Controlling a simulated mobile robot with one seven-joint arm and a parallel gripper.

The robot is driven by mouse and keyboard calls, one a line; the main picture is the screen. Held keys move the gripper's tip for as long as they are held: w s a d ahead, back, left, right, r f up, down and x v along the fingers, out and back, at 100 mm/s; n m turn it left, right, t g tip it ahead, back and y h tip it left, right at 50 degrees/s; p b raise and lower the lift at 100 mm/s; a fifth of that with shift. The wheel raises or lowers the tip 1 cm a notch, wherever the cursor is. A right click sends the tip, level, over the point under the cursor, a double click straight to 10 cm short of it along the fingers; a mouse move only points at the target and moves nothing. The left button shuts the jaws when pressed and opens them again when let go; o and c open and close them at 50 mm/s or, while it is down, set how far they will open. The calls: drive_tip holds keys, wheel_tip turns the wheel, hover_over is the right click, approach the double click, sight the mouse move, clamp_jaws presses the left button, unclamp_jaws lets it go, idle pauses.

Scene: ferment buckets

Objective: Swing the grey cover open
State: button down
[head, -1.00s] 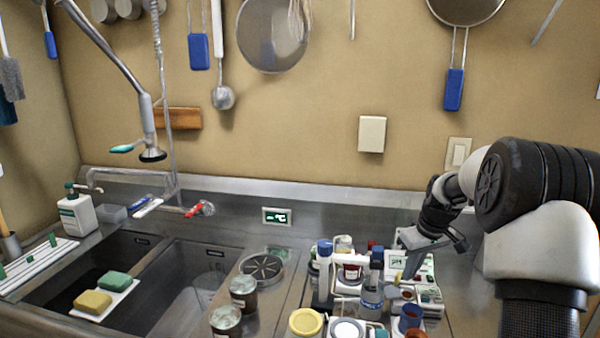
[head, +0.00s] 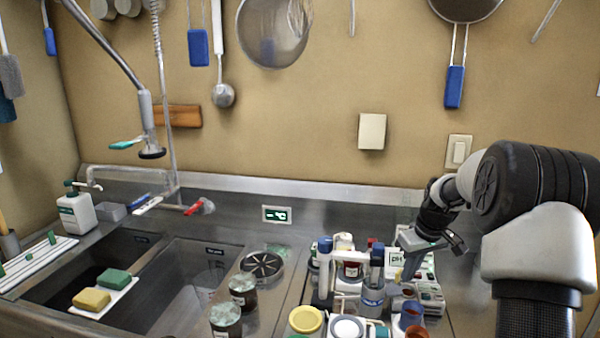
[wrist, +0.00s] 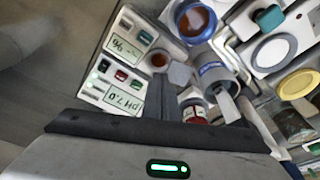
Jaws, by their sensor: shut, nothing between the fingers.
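A small grey square flap (wrist: 180,73), which looks like the grey cover, shows in the wrist view. It sits beside a round reddish opening (wrist: 158,60) at the edge of a white instrument (wrist: 125,62) with "%" and "pH 7.0" displays. I cannot tell how far the flap is swung. In the head view the instrument (head: 431,292) stands on the right of the counter, partly behind my arm. My gripper (head: 408,274) is shut and empty, pointing down over it. I cannot tell whether the fingertips touch the flap.
Blue-capped bottles (head: 373,292), a red-labelled jar and a yellow lid (head: 306,320) crowd the area left of the instrument. A blue-rimmed cup (head: 411,316) stands in front. The sink (head: 190,285) is at the left. Bare steel counter lies right of the instrument.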

drive_tip(key=shift+w+a, duration=0.2)
drive_tip(key=shift+w, duration=0.15)
idle(0.6)
drive_tip(key=shift+s, duration=0.1)
drive_tip(key=shift+s+d, duration=0.15)
drive_tip(key=shift+s, duration=0.1)
drive_tip(key=shift+r, duration=0.15)
drive_tip(key=p+v, duration=0.2)
drive_tip(key=w+p+v, duration=0.1)
drive_tip(key=p+v, duration=0.1)
drive_tip(key=v, duration=0.1)
drive_tip(key=shift+r, duration=0.4)
